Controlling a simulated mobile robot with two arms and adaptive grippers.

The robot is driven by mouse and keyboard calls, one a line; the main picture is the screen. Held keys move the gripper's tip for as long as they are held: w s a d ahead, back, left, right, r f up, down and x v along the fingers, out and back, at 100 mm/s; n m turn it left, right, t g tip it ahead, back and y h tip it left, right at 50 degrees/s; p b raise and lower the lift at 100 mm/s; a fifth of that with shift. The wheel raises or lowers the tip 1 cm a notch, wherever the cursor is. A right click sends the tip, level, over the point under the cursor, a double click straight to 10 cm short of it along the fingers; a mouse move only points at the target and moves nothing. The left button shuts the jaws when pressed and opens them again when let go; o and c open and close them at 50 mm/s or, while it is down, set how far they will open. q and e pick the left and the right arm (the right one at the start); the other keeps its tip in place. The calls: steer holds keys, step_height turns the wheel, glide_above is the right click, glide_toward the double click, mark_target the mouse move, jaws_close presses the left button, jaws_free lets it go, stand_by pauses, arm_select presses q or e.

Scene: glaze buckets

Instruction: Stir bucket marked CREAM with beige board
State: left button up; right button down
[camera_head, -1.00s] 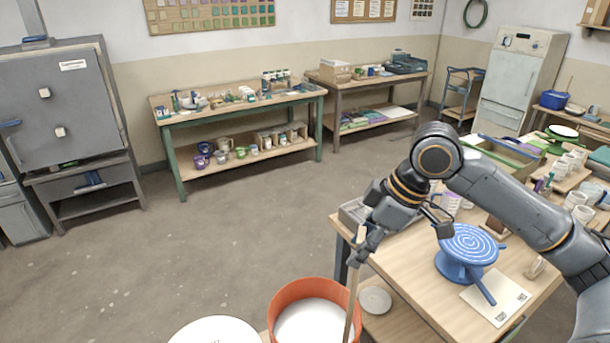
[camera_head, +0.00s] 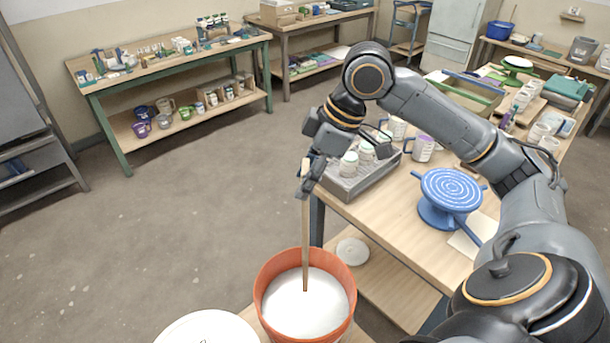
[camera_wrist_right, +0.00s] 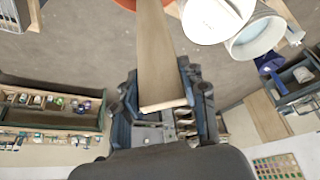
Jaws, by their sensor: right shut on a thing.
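My right gripper (camera_head: 308,178) is shut on the upper end of a long beige board (camera_head: 305,235). The board hangs nearly upright, and its lower end meets the white liquid in an orange bucket (camera_head: 265,315) near the middle. How deep it reaches is hidden by the liquid. In the right wrist view, the board (camera_wrist_right: 160,55) runs between the fingers of the gripper (camera_wrist_right: 162,112), and a bit of orange rim shows at the top. I cannot read a CREAM mark on any bucket. My left gripper is out of view.
A white round top (camera_head: 205,332) stands left of the orange bucket. A white disc (camera_head: 352,251) lies on a low shelf to its right. The wooden table (camera_head: 400,225) holds a blue turntable (camera_head: 450,190), a grey tray (camera_head: 365,180) and mugs. The floor at left is clear.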

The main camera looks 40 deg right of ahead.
mark_target(305, 226)
steer(key=f+b, duration=0.2)
steer(key=f, duration=0.2)
steer(key=f+b, duration=0.2)
steer(key=f, duration=0.1)
steer(key=shift+w+f+b, duration=0.2)
steer(key=shift+f+b, duration=0.15)
steer(key=shift+b, duration=0.05)
steer(key=shift+f, duration=0.4)
step_height(305, 226, down, 2)
steer(key=shift+f+b, duration=0.25)
steer(key=shift+b, duration=0.7)
step_height(305, 226, down, 3)
steer(key=shift+f+b, duration=0.15)
steer(key=shift+b, duration=0.7)
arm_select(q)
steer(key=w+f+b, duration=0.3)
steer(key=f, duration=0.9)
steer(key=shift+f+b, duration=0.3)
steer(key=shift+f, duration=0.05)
arm_select(e)
steer(key=shift+f, duration=4.1)
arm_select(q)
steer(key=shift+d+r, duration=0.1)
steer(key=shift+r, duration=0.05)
